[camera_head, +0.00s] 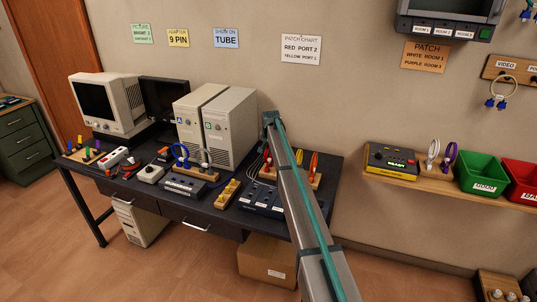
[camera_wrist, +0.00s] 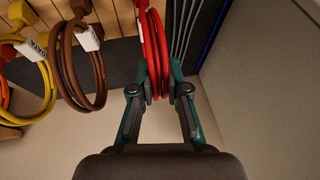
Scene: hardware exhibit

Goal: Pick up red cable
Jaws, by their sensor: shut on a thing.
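The red cable (camera_wrist: 153,45) is a looped coil at the top middle of the wrist view. My gripper (camera_wrist: 160,92) is shut on its lower part, with one teal-tipped finger on each side. The top of the coil is cut off by the picture edge, so I cannot tell whether it still touches a support. In the head view my arm reaches over the right part of the desk. My gripper and the held cable cannot be made out there.
A brown coil (camera_wrist: 80,65) and a yellow coil (camera_wrist: 35,85) hang left of the red one. Grey cables run close on its right. In the head view a dark desk (camera_head: 222,222) carries computers and small devices; a wall shelf (camera_head: 400,180) holds bins at right.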

